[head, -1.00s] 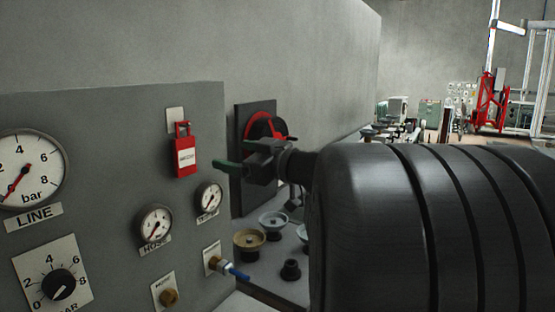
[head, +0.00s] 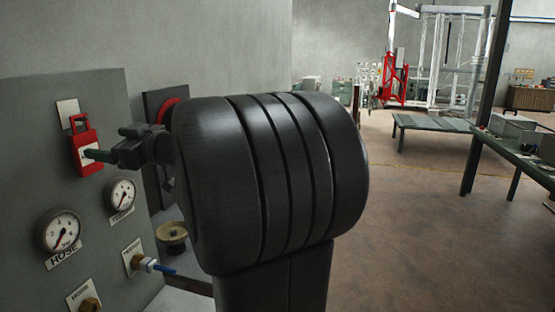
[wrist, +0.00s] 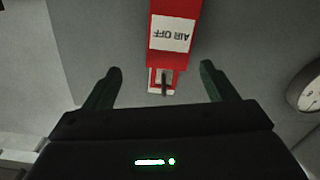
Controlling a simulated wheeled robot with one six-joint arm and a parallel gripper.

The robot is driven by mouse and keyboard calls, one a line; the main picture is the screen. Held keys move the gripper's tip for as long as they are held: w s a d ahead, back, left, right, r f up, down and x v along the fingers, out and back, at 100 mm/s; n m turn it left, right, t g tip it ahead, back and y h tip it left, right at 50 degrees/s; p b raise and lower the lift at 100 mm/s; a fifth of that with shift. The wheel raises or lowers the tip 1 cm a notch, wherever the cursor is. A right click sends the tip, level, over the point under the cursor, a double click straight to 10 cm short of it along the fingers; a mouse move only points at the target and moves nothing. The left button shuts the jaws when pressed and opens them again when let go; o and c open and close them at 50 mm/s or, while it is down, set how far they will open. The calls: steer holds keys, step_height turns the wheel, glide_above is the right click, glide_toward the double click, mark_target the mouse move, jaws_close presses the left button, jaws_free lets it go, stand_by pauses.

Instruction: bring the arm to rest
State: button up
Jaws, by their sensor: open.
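My gripper (head: 92,154) is at the left of the head view, in front of the grey panel (head: 25,140). My dark arm covers the middle of that view. In the wrist view the padlock (wrist: 175,10) appears upside down with a white "AIR OFF" label, beyond the fingertips. I cannot tell the exact gap between them.
The panel carries a hose gauge (head: 58,231), a smaller gauge (head: 122,194) and a blue-tipped fitting (head: 150,264). A brass-coloured round part (head: 172,236) stands beside the panel. A low green table (head: 435,125) and a green bench (head: 520,155) stand at the right, with open floor (head: 430,240) before them.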

mark_target(90, 139)
steer(key=x, duration=0.5)
steer(key=shift+a, duration=0.15)
steer(key=shift+s+d+r, duration=0.1)
steer(key=shift+d+r, duration=0.15)
steer(key=shift+d, duration=0.15)
